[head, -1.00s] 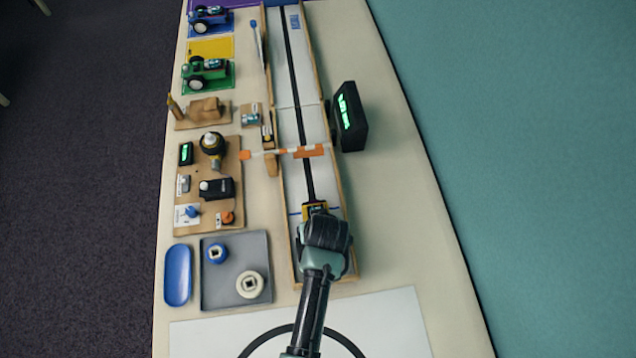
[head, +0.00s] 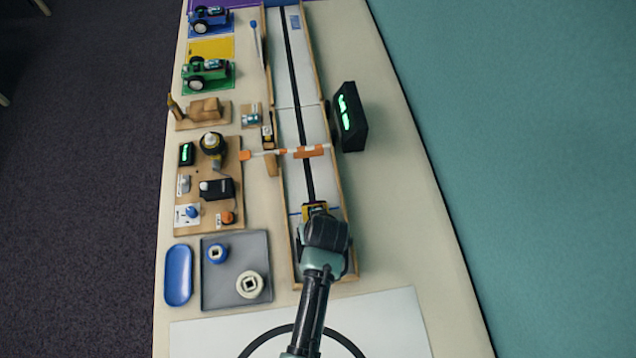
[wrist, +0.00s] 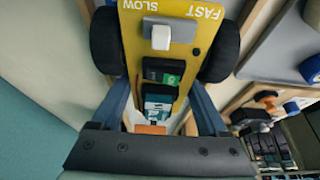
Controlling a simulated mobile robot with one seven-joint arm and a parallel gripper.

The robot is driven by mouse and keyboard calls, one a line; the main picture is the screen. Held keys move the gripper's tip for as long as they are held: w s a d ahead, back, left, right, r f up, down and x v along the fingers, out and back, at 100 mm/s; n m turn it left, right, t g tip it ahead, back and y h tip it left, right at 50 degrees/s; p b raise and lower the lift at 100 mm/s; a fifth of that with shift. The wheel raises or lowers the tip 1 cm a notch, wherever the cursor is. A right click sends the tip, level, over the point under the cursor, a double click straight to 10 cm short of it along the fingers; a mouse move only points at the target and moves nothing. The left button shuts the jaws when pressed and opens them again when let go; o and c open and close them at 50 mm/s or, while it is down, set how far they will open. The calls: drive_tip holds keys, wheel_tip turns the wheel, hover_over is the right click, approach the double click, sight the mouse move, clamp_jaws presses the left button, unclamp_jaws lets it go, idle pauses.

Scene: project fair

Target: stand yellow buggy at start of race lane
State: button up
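The yellow buggy (wrist: 160,64) fills the upper middle of the wrist view, with black wheels on both sides, a white switch by the words FAST and SLOW, and dark parts on its deck. My gripper (wrist: 160,88) has one finger along each side of its body, with no clear gap. In the head view my gripper (head: 316,214) is over the near end of the race lane (head: 291,82). Only a small yellow part of the buggy (head: 317,206) shows ahead of it, near the blue line across the lane. Whether the wheels touch the lane is hidden.
An orange and white bar (head: 284,152) crosses the lane ahead. A black timer (head: 350,117) stands right of the lane. At left are a grey tray (head: 235,298), a blue dish (head: 178,275), a parts board (head: 236,154), and green (head: 207,72) and blue (head: 208,17) buggies.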

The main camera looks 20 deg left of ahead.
drive_tip(key=o, duration=0.3)
drive_tip(key=shift+o, duration=0.2)
drive_tip(key=shift+r, duration=0.1)
drive_tip(key=v, duration=1.3)
drive_tip(key=shift+p, duration=0.4)
